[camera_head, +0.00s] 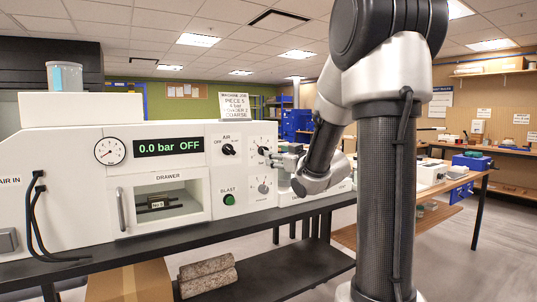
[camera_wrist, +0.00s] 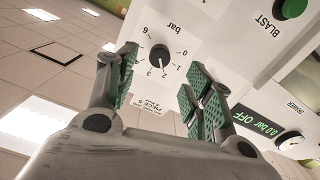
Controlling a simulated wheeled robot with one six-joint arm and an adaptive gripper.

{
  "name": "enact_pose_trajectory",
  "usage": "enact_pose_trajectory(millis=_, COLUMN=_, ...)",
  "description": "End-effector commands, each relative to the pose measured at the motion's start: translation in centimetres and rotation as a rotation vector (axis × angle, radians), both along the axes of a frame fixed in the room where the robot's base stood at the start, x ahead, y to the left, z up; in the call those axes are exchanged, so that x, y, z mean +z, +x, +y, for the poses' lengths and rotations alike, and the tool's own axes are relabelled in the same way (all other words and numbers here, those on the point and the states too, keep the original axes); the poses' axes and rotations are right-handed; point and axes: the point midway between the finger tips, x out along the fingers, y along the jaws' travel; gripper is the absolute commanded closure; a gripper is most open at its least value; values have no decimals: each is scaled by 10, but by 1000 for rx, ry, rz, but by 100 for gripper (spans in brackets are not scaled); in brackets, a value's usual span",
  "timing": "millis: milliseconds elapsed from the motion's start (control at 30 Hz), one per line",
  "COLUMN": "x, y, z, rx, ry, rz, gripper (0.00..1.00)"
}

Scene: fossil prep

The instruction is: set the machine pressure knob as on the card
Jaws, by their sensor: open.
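The pressure knob (camera_wrist: 160,57) is black and round, on a white panel with a bar scale from 0 up to 6. Its pointer seems to face near 2 or 3; I cannot tell exactly. My gripper (camera_wrist: 158,70) is open, with one green-padded finger on each side of the knob in the picture; contact is not clear. In the head view the knob (camera_head: 263,150) sits just left of my gripper (camera_head: 279,160). The job card (camera_head: 234,105) stands on top of the machine; its small text seems to read piece 5, 4 bar, powder 2, coarse.
The machine display (camera_head: 169,147) reads 0.0 bar OFF. The air knob (camera_head: 228,149) and green blast button (camera_head: 229,199) are left of my gripper. Another dial (camera_head: 263,187) is below the pressure knob. A closed drawer with a window (camera_head: 166,205) is farther left.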

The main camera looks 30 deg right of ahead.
Motion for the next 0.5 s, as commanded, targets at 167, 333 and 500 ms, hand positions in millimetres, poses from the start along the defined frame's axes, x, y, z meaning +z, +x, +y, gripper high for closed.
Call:
enact_pose_trajectory(millis=167, x=2, y=21, z=3, rx=6, ry=5, rz=-11, gripper=48)
enact_pose_trajectory(millis=333, x=2, y=51, z=4, rx=5, ry=6, rz=-10, gripper=48)
enact_pose_trajectory(millis=500, x=2, y=71, z=4, rx=5, ry=5, rz=-10, gripper=48)
